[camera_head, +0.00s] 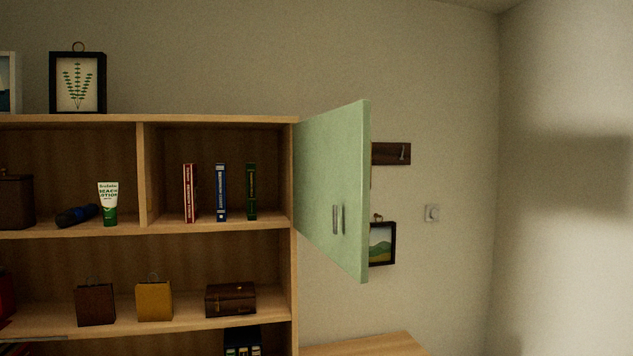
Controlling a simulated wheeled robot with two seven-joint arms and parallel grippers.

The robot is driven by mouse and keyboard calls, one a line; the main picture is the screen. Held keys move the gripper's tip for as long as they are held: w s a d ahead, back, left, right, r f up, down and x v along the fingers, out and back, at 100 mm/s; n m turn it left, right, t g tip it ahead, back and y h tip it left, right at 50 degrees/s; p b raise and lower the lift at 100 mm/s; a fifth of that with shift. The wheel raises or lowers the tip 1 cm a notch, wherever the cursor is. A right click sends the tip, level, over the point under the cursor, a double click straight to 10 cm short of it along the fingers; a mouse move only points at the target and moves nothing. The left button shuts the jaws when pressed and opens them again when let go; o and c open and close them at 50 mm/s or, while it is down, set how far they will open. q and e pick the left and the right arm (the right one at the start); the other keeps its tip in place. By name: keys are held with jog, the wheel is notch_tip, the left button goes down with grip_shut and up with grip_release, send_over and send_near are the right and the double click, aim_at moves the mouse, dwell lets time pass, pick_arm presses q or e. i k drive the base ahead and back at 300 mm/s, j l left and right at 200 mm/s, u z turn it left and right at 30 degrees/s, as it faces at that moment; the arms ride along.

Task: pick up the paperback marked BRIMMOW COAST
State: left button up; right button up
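Three thin books stand upright and apart in the upper right compartment of a wooden shelf unit (220,119). They are a red book (190,193), a blue book (221,192) and a dark green book (251,191). Their spines face me with lettering running along them, too small to read. I cannot tell which one, if any, is marked BRIMMOW COAST. Neither of my grippers is in view.
A pale green door (332,192) stands open at the compartment's right side. A lotion tube (109,205) and a dark blue cylinder (77,215) are left of the divider. Bags and a brown case (231,298) sit on the shelf below.

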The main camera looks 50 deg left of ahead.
aim_at(220, 167)
jog(key=i+l+u, duration=0.1)
jog(key=u, duration=1.5)
jog(key=i+l+u, duration=0.15)
jog(key=l+u, duration=0.2)
jog(key=l, duration=0.25)
jog(key=i+l+u, duration=0.1)
jog(key=l+u, duration=0.3)
jog(key=l, duration=0.2)
jog(key=l+u, duration=0.35)
jog(key=l, duration=0.3)
jog(key=i, duration=0.2)
jog(key=i+j, duration=0.35)
jog(key=j, duration=0.1)
